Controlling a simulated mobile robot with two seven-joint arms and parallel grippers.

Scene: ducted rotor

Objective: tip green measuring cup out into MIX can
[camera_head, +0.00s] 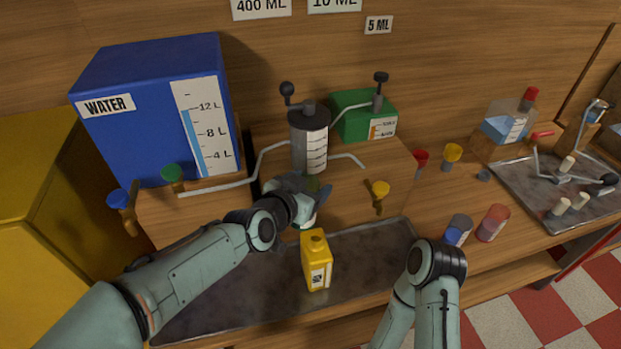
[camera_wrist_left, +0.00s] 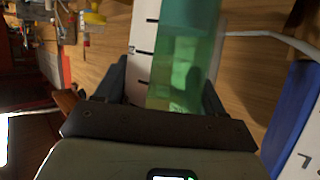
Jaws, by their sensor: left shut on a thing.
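The green measuring cup (camera_wrist_left: 185,60) is see-through and stands between the fingers of my left gripper (camera_wrist_left: 165,90) in the left wrist view. A white strip with black tick marks runs beside the green. My left gripper is shut on the cup; in the head view the gripper (camera_head: 308,192) covers most of it, in front of the metering cylinder. I cannot tell the level inside. A yellow can (camera_head: 316,262) with a small spout and a label too small to read stands upright on the dark tray, just below and in front of this gripper. My right gripper is not in view.
The grey metering cylinder (camera_head: 309,140) with pipes and the yellow valve handle (camera_head: 380,190) are close to my left gripper. A blue water tank (camera_head: 155,105) stands left. Cups, one red (camera_head: 493,222), stand right. The dark tray (camera_head: 370,255) is bare right of the can.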

